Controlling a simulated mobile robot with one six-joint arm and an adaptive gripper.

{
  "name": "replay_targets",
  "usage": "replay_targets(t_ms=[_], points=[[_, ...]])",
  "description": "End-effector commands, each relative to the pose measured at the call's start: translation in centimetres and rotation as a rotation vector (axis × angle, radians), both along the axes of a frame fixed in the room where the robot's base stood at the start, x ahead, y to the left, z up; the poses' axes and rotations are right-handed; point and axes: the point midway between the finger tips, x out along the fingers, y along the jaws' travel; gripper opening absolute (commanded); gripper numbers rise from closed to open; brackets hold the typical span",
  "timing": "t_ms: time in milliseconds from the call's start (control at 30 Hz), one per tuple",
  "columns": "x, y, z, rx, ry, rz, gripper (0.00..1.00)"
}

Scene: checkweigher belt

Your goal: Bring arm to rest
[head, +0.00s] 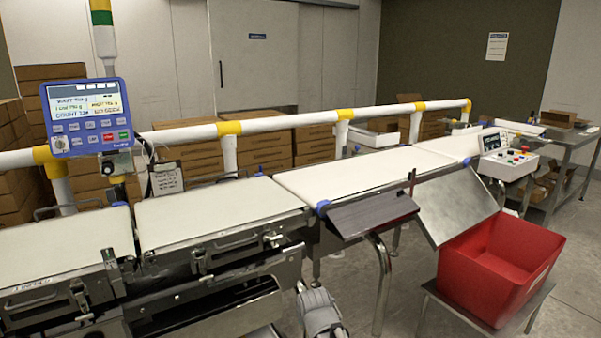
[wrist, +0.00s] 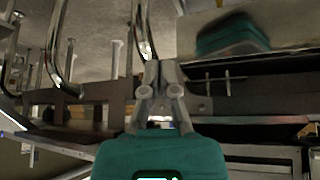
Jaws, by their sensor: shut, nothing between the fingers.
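My gripper (wrist: 160,68) shows in the wrist view, its grey fingers closed together with nothing held. Its teal body fills the bottom middle of that view. The fingers are in front of metal framework and chrome tubes; how far apart they are from it is hard to tell. In the head view, a grey rounded part of my arm shows low at the bottom middle, below the belt's front edge. The gripper's fingers cannot be made out there.
The checkweigher belt (head: 215,213) runs along the front left and continues into another belt (head: 345,176). A blue display panel (head: 87,117) stands left. Floor shows right.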

Motion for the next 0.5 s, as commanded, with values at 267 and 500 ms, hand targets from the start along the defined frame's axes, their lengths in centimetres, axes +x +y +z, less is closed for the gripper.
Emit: replay_targets(t_ms=[267, 500], points=[[-5.6, -8.8, -2.2, -0.038, 0.282, -0.118, 0.0], [-9.5, -13.0, -2.8, -0.04, 0.454, -0.176, 0.0]])
